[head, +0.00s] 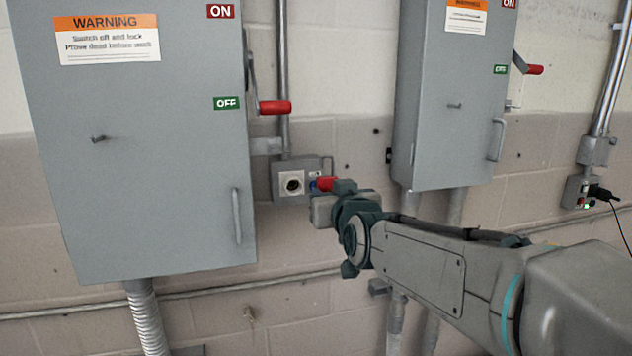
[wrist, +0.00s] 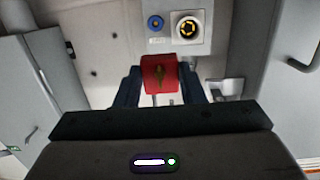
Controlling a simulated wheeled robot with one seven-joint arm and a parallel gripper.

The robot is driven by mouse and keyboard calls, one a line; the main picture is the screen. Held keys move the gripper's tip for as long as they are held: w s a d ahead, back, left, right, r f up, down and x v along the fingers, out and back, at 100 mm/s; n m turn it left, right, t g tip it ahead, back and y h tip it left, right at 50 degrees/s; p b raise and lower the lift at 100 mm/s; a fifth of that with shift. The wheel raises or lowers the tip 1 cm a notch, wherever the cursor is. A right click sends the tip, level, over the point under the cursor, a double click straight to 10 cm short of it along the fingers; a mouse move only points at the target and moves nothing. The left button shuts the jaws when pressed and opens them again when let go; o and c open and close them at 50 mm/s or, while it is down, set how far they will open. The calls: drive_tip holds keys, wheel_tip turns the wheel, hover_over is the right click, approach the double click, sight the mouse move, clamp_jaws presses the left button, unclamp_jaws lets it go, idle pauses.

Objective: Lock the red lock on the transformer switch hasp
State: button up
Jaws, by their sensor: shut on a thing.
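The red lock (head: 327,183) is held in my gripper (head: 324,192), in front of the small grey socket box. A grey bracket (head: 266,146) sits below that lever. I cannot make out the hasp hole.
The small box (head: 283,166) carries a round socket and a blue button (wrist: 155,23). A second switch box (head: 450,120) with a red-handled lever (head: 535,70) stands to the right. Conduits run along the wall. Another small box (head: 580,192) with a black cable is at far right.

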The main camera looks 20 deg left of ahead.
drive_tip(key=shift+n+y, duration=0.3)
drive_tip(key=shift+y, duration=0.4)
drive_tip(key=s+r, duration=0.1)
drive_tip(key=s+a+r, duration=0.1)
drive_tip(key=r, duration=0.1)
drive_tip(key=a+r, duration=0.1)
drive_tip(key=shift+s+a+r, duration=0.1)
drive_tip(key=shift+s+r, duration=0.05)
drive_tip(key=shift+s, duration=0.25)
drive_tip(key=shift+f+b, duration=0.2)
drive_tip(key=shift+b, duration=0.4)
drive_tip(key=w+a+p, duration=0.3)
drive_tip(key=a+p, duration=0.2)
drive_tip(key=a, duration=0.1)
drive_tip(key=shift+w+p, duration=0.15)
drive_tip(key=shift+p, duration=0.2)
drive_tip(key=shift+r, duration=0.1)
idle(1.4)
